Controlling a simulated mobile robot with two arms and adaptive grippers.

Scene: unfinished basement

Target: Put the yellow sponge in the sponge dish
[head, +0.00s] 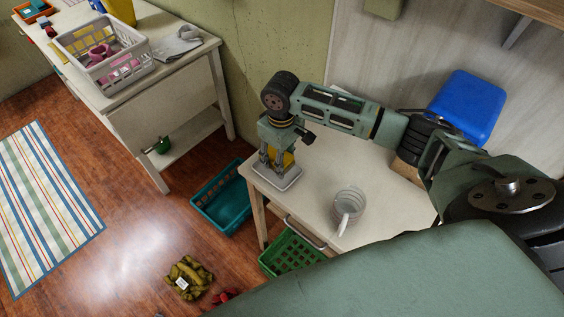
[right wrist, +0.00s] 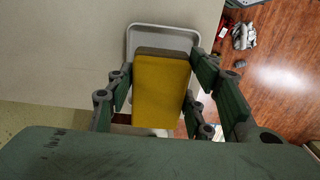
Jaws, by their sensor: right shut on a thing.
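The yellow sponge (right wrist: 161,90), with a thin grey-brown layer along one edge, is between the fingers of my right gripper (head: 278,165), which is shut on it. A small part of the sponge (head: 289,159) shows in the head view. The pale sponge dish (head: 291,183) is a shallow rectangular tray at the left end of the small table. I cannot tell whether the sponge touches the dish. My left gripper is not in view.
A clear mug (head: 349,205) stands right of the dish on the white table (head: 325,163). A blue container (head: 468,104) is at the back right. A teal basket (head: 220,197) and a green crate (head: 290,252) are on the floor. A grey basket (head: 100,60) sits on the other table.

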